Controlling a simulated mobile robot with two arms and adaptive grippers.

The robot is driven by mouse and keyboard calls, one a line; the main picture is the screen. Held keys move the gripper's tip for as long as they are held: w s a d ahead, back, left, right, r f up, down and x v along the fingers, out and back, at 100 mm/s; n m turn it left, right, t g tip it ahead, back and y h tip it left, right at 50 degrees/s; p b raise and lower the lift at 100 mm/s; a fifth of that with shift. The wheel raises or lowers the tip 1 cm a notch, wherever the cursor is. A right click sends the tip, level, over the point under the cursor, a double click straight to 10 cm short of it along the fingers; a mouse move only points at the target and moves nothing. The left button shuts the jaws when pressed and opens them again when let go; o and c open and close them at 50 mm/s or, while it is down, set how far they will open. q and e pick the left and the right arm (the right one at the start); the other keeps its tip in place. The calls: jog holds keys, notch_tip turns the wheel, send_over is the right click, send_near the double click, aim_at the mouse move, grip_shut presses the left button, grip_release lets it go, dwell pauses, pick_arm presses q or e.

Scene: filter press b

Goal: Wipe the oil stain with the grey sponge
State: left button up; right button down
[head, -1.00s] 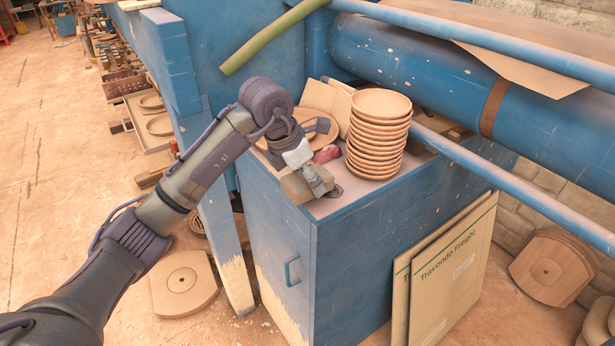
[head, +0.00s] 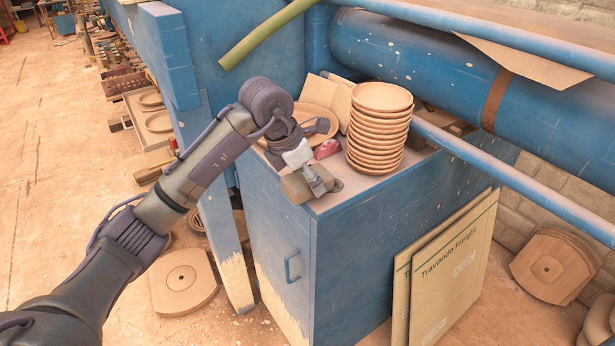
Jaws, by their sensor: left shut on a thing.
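My left gripper (head: 317,182) reaches over the front corner of the blue cabinet top. It is shut on the grey sponge (head: 297,188), a dull grey-brown block at the cabinet's front left edge. The sponge looks low over the top; I cannot tell whether it touches it. A small greyish patch (head: 337,186) shows just right of the gripper, perhaps part of the oil stain. Any stain under the sponge or gripper is hidden. My right gripper is not in view.
A tall stack of wooden dishes (head: 377,130) stands close right of the gripper. A red object (head: 327,149) and a wooden plate (head: 318,117) lie behind it. The blue cabinet (head: 350,245) has cardboard sheets (head: 446,270) leaning against it. A blue pipe (head: 500,175) crosses at right.

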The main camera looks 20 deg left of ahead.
aim_at(341, 176)
pick_arm(q)
jog(key=shift+f, duration=0.2)
jog(key=shift+d, duration=0.1)
jog(key=shift+w+d, duration=0.2)
jog(key=shift+w, duration=0.05)
jog(key=shift+w+d+b, duration=0.2)
jog(key=shift+w+d, duration=0.6)
jog(key=shift+w, duration=0.25)
jog(key=shift+w+d+b, duration=0.15)
jog(key=shift+w+d, duration=0.6)
jog(key=shift+w, duration=0.25)
jog(key=shift+w+d, duration=0.7)
jog(key=shift+w, duration=0.15)
jog(key=shift+r, duration=0.1)
jog(key=shift+a, duration=0.1)
